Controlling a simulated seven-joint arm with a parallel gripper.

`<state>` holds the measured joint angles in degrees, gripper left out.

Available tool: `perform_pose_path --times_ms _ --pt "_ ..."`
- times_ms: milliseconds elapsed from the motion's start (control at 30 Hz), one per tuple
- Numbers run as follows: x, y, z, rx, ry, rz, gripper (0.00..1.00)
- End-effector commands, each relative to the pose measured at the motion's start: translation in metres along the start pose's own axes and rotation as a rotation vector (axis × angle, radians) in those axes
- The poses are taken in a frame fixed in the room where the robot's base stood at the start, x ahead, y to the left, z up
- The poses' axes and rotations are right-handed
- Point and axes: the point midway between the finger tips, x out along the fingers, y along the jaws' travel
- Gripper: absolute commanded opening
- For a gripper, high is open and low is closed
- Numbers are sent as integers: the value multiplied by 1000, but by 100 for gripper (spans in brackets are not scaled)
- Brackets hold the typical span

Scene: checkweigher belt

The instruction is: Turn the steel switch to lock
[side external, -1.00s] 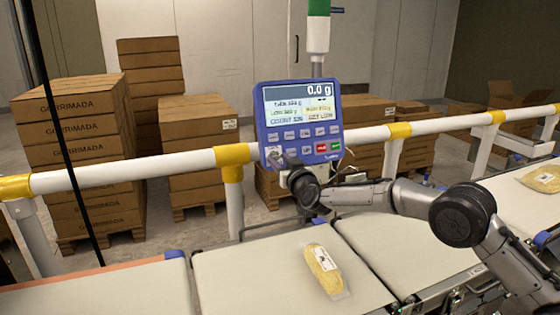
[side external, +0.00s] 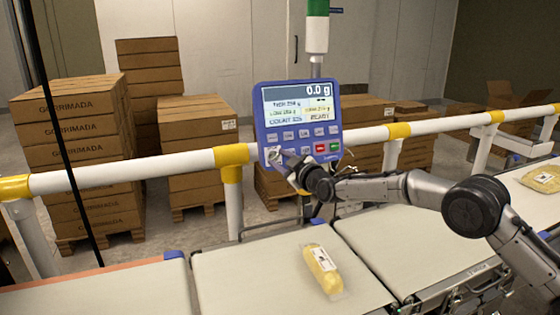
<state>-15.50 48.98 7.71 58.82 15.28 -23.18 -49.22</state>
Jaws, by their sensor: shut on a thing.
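The blue control panel (side external: 301,124) is mounted at the rail, with a lit display and rows of buttons. The small steel switch (side external: 272,153) is at the panel's lower left corner, mostly hidden by my fingers. My gripper (side external: 277,157) reaches in from the right, its fingertips at the switch and shut on it. The switch's exact angle and the lock mark are too small to tell.
A white and yellow rail (side external: 115,177) runs behind the belt. A packed yellow item (side external: 323,270) lies on the middle belt (side external: 235,285); another pack (side external: 542,178) lies far right. Stacked cartons (side external: 70,145) stand behind the rail. A green and white beacon (side external: 317,30) rises above the panel.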

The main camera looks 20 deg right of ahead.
Motion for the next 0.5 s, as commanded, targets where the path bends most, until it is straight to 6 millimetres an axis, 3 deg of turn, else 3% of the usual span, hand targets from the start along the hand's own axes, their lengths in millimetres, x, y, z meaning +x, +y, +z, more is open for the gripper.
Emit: perform_pose_path --times_ms 500 --pt "0 4 -1 -472 0 -134 0"
